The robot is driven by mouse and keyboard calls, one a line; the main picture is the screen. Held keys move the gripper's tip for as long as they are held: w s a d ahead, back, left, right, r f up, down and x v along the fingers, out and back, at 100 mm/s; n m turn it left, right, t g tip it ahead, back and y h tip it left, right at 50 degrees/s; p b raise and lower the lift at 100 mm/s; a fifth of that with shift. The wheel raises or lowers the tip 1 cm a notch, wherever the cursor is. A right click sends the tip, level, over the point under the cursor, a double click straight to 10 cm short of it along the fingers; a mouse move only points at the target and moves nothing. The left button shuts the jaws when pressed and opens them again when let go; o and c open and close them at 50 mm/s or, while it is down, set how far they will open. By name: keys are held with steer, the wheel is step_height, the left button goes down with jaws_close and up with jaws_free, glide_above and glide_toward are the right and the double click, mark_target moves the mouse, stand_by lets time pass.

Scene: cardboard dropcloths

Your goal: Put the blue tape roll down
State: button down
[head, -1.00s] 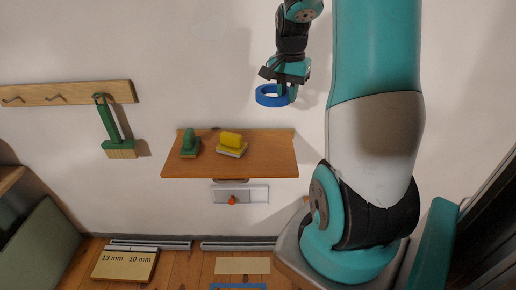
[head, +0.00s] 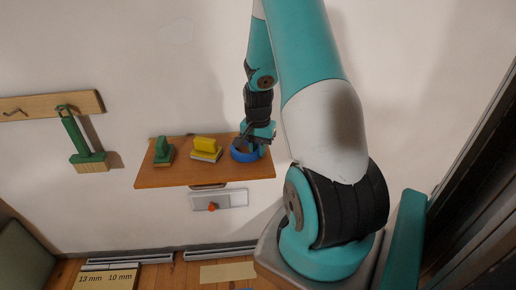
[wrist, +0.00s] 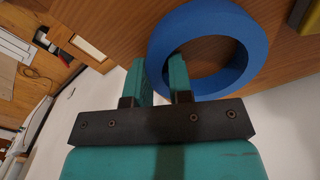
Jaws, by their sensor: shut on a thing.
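The blue tape roll (head: 243,154) is at the right end of the wooden wall shelf (head: 165,180) in the head view. It also shows as a large ring in the wrist view (wrist: 254,42), with the shelf's wood (wrist: 120,25) behind it. My gripper (head: 257,143) is shut on the roll's wall, one finger inside the ring and one outside, as the wrist view (wrist: 158,76) shows. I cannot tell whether the roll touches the shelf.
A yellow-handled block (head: 206,147) stands on the shelf left of the roll, with a green one (head: 163,152) further left. A green brush (head: 84,145) hangs from a hook rail (head: 45,104). A pale plate with a red knob (head: 213,206) is below the shelf.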

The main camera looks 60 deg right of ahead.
mark_target(258, 148)
steer(key=shift+f, duration=0.1)
steer(key=c, duration=1)
jaws_free()
steer(key=shift+c, duration=0.2)
step_height(258, 148, up, 12)
steer(key=w+a+r+n+y, duration=0.15)
steer(key=a+n, duration=0.25)
steer(key=a, duration=0.4)
steer(key=a+r+n+t, duration=0.1)
steer(key=a+r+n, duration=0.2)
steer(key=a, duration=0.5)
steer(key=w+a+r+n, duration=0.1)
steer(key=a+r+n, duration=0.25)
steer(key=a, duration=0.45)
steer(key=s+a+r+n+g+y+p, duration=0.1)
steer(key=s+a+r+n, duration=0.4)
steer(key=s+a+n, duration=0.7)
steer(key=shift+s+a+r+y+p, duration=0.4)
steer(key=shift+s+a+y+p, duration=0.65)
steer(key=shift+a, duration=1)
